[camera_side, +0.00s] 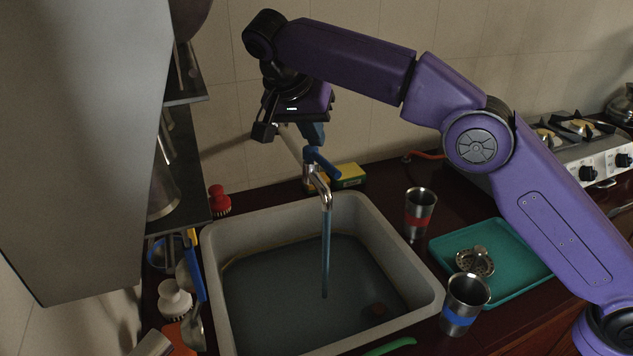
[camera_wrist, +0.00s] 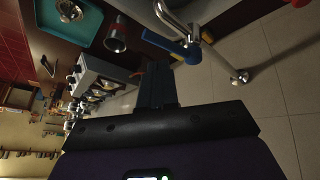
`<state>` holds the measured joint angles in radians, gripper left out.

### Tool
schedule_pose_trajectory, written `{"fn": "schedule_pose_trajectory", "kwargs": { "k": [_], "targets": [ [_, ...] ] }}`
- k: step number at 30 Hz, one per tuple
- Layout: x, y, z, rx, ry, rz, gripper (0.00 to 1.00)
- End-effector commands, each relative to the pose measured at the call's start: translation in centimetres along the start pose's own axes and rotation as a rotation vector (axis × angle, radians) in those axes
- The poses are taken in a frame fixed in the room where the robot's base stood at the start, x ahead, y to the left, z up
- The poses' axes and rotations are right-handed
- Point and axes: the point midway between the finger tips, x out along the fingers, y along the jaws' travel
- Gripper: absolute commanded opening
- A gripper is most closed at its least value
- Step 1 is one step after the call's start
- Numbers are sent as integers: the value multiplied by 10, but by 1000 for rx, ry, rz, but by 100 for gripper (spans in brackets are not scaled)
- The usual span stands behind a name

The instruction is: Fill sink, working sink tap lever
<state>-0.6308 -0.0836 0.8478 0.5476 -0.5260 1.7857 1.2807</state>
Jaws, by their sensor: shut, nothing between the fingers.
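The grey sink (camera_side: 402,252) holds dark water (camera_side: 275,285) over its bottom. The metal tap (camera_side: 321,188) stands at its back edge, and a bluish stream (camera_side: 326,245) runs from the spout into the water. The blue tap lever (camera_side: 323,161) sits on top of the tap and points to the right in the side view. In the wrist view the lever (camera_wrist: 172,44) lies beyond my fingertips. My gripper (camera_side: 314,142) is shut and empty, just above the lever; I cannot tell whether it touches. Its dark fingers (camera_wrist: 156,70) are together in the wrist view.
A red-banded steel cup (camera_side: 419,214), a blue-banded cup (camera_side: 464,305) and a teal tray (camera_side: 520,262) stand right of the sink. A yellow-green sponge (camera_side: 349,176) lies behind the tap. A shelf (camera_side: 182,175) with hanging utensils bounds the left.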

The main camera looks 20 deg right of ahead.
Motion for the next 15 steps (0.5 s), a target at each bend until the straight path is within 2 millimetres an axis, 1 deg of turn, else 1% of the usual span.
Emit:
{"fn": "schedule_pose_trajectory", "kwargs": {
  "k": [1,3,6,9,12,15],
  "targets": [
    [-5,0,8,-92,33,-6,0],
    [-9,-2,18,-220,80,-14,0],
    [-13,-2,29,-386,141,-23,0],
    [-16,-2,39,-515,187,-26,0],
    [-17,-2,45,-598,217,-28,0],
    [-16,-2,48,-635,230,-28,0]
  ]
}}
